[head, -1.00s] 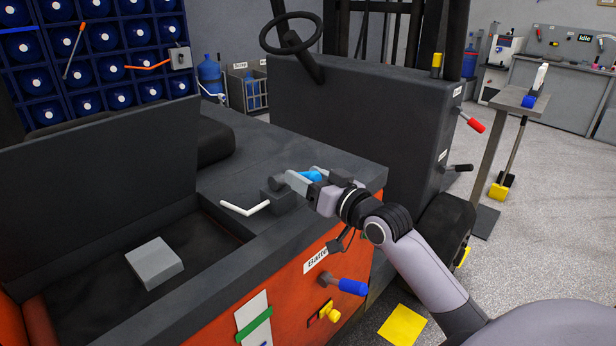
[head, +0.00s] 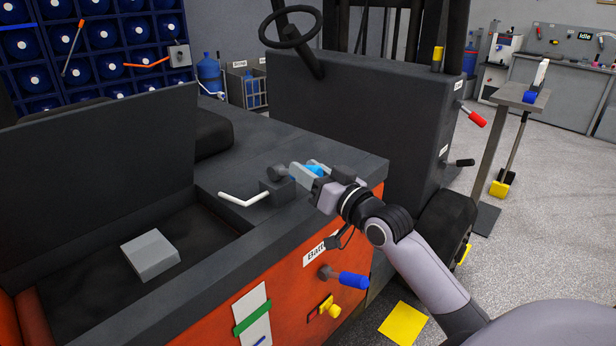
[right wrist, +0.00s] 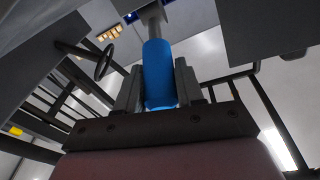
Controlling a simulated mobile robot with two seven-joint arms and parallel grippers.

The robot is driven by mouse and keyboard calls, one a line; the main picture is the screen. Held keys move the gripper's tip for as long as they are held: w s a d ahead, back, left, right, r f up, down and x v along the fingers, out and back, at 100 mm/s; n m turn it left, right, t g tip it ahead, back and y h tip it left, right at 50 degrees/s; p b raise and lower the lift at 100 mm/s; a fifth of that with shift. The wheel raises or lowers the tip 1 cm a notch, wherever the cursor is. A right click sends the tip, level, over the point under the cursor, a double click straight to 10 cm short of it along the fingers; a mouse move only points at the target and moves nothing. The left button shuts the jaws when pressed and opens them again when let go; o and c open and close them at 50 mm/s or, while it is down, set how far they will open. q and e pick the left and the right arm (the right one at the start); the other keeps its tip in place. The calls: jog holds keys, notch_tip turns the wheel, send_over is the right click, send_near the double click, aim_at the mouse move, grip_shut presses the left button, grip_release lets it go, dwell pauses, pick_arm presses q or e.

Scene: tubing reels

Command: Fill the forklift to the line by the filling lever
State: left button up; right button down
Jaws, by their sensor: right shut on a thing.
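The forklift's orange side (head: 285,300) carries a white gauge strip (head: 248,300) with a green band (head: 252,318) across it. A bit of blue shows low on the strip, below the band, cut by the picture's lower edge. A lever with a blue handle (head: 315,168) sits at a dark block on the forklift's top, behind a bent white pipe (head: 244,199). My right gripper (head: 303,175) is shut on that blue handle. In the right wrist view the handle (right wrist: 158,75) stands between the two fingers (right wrist: 158,95). My left gripper is not in view.
A blue-handled lever (head: 350,280) and a yellow knob (head: 327,308) stick out of the orange side. An open bay (head: 110,235) holding a grey block (head: 150,255) lies left. A red-handled lever (head: 475,118) is on the far body.

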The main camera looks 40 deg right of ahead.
jog(key=f+t+b, duration=0.2)
jog(key=b, duration=0.3)
jog(key=f+t+b, duration=0.1)
jog(key=t+b, duration=0.1)
jog(key=b, duration=0.3)
jog(key=f+m+t+b, duration=0.1)
jog(key=f+t+b, duration=0.1)
jog(key=b, duration=0.3)
jog(key=shift+s+f+t, duration=0.25)
jog(key=shift+f+t, duration=0.05)
jog(key=shift+f, duration=0.05)
jog(key=c, duration=0.8)
grip_release()
jog(key=shift+s, duration=0.1)
jog(key=shift+v, duration=3.5)
dwell(1.3)
